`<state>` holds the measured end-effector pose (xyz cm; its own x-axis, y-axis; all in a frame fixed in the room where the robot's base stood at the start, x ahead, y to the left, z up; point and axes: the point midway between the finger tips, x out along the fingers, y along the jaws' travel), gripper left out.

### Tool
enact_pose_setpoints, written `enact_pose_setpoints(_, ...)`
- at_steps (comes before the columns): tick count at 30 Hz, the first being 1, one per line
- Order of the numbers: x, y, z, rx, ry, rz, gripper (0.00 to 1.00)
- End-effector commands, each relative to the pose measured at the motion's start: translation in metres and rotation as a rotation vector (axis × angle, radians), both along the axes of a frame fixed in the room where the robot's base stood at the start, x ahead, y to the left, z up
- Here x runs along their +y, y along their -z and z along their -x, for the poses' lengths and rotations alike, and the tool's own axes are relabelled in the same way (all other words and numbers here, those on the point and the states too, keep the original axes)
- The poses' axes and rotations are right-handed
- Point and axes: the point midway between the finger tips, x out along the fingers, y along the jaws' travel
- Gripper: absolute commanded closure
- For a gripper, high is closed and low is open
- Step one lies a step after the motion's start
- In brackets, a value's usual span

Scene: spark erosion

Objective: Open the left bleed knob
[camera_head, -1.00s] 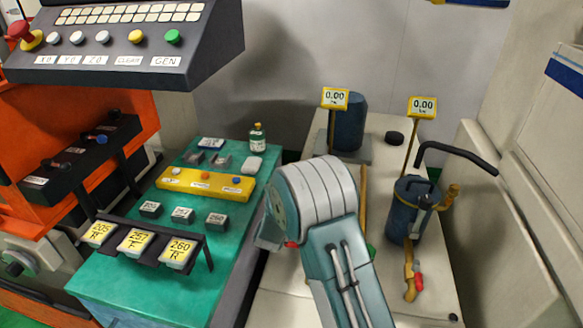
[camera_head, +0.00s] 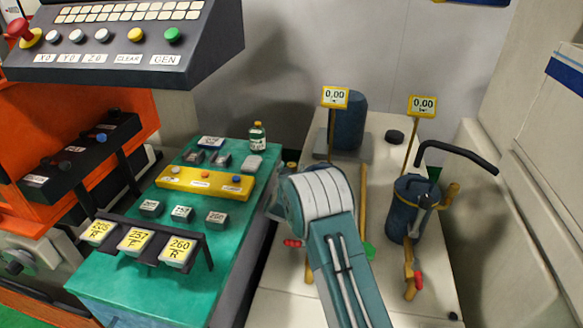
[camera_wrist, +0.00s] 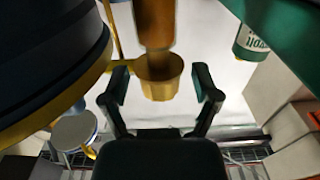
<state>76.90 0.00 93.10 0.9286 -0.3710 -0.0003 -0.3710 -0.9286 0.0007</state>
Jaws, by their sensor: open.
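In the wrist view, a faceted brass knob (camera_wrist: 159,82), which looks like the left bleed knob, sits between the two fingers of my gripper (camera_wrist: 162,76). A brown-orange stem joins it at the top of that picture. The fingers are open, one on each side, with gaps visible; I cannot tell whether the depth matches. In the head view my arm hides the gripper and most of the left fittings. A blue cylinder (camera_head: 348,122) with a 0.00 display (camera_head: 335,98) stands behind my arm. A red handle (camera_head: 293,243) shows left of my arm.
A green bench (camera_head: 140,290) with a yellow bar (camera_head: 206,184) is at left. A bottle (camera_head: 257,136) stands at its back edge.

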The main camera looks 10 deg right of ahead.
Motion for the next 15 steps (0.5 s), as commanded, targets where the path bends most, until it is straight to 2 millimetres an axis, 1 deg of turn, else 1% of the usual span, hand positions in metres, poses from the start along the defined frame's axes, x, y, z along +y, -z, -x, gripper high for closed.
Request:
enact_pose_setpoints(7,-0.0004,0.0002,-0.0012,0.0,0.0,0.001,0.21)
enact_pose_setpoints(8,-0.0004,0.0002,-0.0012,0.0,0.0,0.001,0.25)
enact_pose_setpoints(9,-0.0004,0.0002,-0.0012,0.0,0.0,0.001,0.43)
enact_pose_setpoints(11,-0.0003,0.0002,-0.0012,0.0,-0.001,0.001,0.7)
enact_pose_setpoints(12,-0.0003,0.0002,-0.0012,0.0,-0.001,0.001,0.87)
enact_pose_setpoints(13,-0.0002,0.0002,-0.0012,0.0,-0.001,0.001,1.0)
enact_pose_setpoints(15,0.0,0.0002,-0.0014,0.0,-0.001,0.001,1.0)
